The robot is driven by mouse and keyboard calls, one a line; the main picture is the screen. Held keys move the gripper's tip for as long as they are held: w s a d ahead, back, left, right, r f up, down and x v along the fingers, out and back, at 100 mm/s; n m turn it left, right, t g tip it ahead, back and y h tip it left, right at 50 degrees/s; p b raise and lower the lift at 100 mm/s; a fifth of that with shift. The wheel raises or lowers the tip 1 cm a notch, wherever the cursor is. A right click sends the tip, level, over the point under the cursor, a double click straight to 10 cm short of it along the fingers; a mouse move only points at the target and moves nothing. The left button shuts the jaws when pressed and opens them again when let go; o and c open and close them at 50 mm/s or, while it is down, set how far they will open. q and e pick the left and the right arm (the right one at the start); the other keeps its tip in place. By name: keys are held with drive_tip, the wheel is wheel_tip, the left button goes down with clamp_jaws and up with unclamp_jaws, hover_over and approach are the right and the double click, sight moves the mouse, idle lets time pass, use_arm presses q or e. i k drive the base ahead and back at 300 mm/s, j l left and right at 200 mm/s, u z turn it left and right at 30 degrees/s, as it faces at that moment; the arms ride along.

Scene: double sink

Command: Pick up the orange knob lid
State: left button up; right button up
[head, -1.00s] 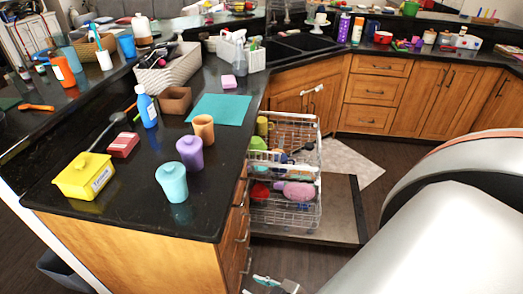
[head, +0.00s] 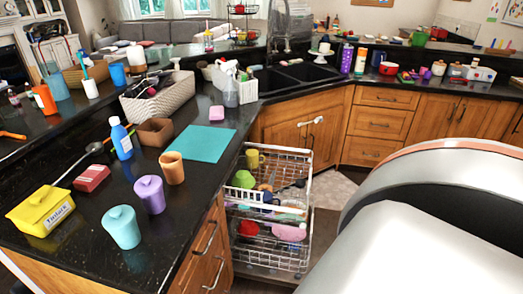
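I cannot pick out an orange knob lid for certain. A small orange object (head: 10,135) lies at the far left edge, cut off and too small to identify. The dish rack (head: 270,258) holds several coloured pieces, partly hidden by its wires. Neither gripper is in view; a large white arm link of mine fills the lower right.
A yellow box (head: 40,208), a dark red block (head: 92,178), a blue bottle (head: 121,138) and a teal mat (head: 198,145) are on the near counter. The rack is pulled out beside the cabinet. The double sink (head: 300,75) is at the back.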

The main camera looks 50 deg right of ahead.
sight(263, 187)
drive_tip(key=k+l, duration=0.1)
drive_tip(key=l, duration=0.3)
drive_tip(key=l+u, duration=0.1)
drive_tip(key=l, duration=0.25)
drive_tip(key=k+l, duration=0.15)
drive_tip(key=l, duration=0.25)
drive_tip(key=k+l+u, duration=0.1)
drive_tip(key=l, duration=0.25)
drive_tip(key=k+l, duration=0.15)
drive_tip(key=l, duration=0.25)
